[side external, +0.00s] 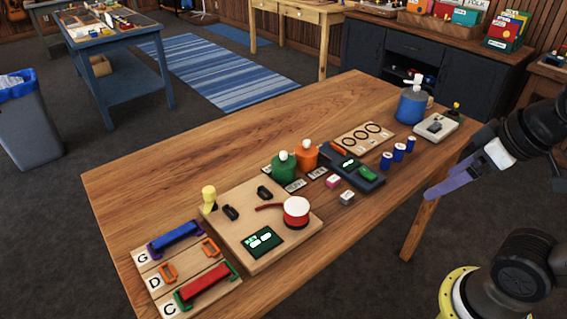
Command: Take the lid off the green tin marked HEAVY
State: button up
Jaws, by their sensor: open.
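A green tin (284,170) stands upright on the wooden table, with a lid (283,157) topped by a white knob in place. An orange tin (306,157) with a similar white knob stands close behind it to the right. Small label cards (295,186) lie in front of the tins; their words are too small to read. My gripper (440,188), with purple fingers, is at the right, beyond the table's right edge in the picture and well apart from the tins. It is open and empty; its fingers overlap in this view.
A dark tray (357,175), several blue cylinders (398,152) and a blue pump bottle (410,105) are to the right. The table's back left (180,165) is clear.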

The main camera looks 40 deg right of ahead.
jog(key=w+a+r+n+g, duration=0.1)
jog(key=w+r+n+g, duration=0.1)
jog(key=w+r+n, duration=1.05)
jog(key=g, duration=0.3)
send_over(284, 152)
notch_tip(284, 152, down, 12)
jog(key=shift+n+g, duration=0.3)
jog(key=shift+n, duration=0.15)
notch_tip(284, 152, down, 9)
jog(key=shift+s+a+f, duration=0.1)
jog(key=shift+a, duration=0.05)
jog(key=shift+f, duration=3.25)
